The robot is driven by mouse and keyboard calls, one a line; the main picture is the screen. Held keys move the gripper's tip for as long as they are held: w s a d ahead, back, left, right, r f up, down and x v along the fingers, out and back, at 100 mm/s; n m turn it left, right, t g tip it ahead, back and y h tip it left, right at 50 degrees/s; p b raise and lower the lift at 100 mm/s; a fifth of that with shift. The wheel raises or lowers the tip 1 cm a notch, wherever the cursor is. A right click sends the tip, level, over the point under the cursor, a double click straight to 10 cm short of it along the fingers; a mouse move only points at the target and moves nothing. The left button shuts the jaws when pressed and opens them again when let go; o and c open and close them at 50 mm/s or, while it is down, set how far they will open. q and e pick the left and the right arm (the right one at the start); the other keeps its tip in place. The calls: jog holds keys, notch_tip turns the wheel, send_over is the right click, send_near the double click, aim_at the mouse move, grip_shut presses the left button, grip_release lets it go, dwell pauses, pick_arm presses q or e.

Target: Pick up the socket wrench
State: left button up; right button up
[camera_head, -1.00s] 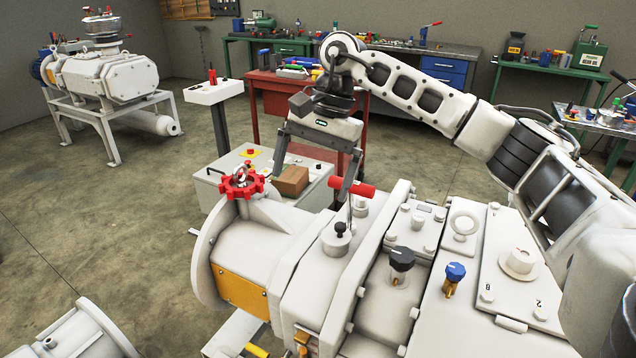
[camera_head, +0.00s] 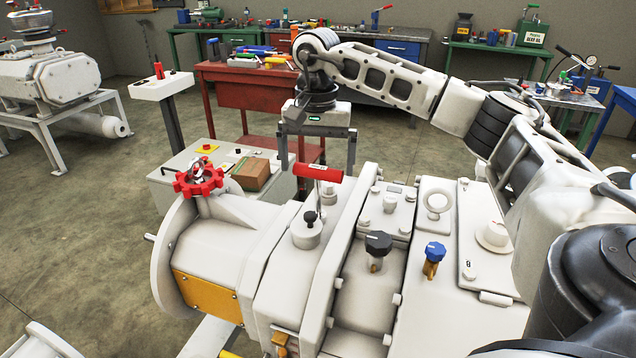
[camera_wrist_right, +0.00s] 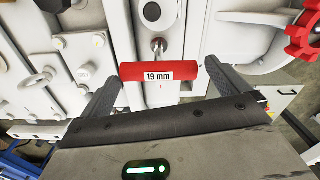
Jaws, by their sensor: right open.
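The socket wrench (camera_head: 319,173) has a red T-shaped handle and a thin metal shaft. It stands upright on top of the pale vacuum pump (camera_head: 215,245). In the right wrist view the red handle (camera_wrist_right: 146,73) shows a "19 mm" label, and its shaft runs away from the camera. My right gripper (camera_head: 317,162) is open above the wrench. Its two fingers are near the two ends of the handle; in the right wrist view the gripper (camera_wrist_right: 160,80) has the handle between its fingertips, not clamped. My left gripper is not in view.
A red valve wheel (camera_head: 199,178) stands left of the wrench. A black knob (camera_head: 378,243) and a blue knob (camera_head: 434,251) rise from the pump top on the right. A cardboard box (camera_head: 251,174) sits on a pale cabinet behind. Workbenches line the back.

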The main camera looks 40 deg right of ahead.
aim_at(318, 181)
notch_tip(318, 181, down, 5)
jog(key=shift+d+f, duration=0.1)
jog(key=shift+c, duration=0.3)
jog(key=c, duration=1.2)
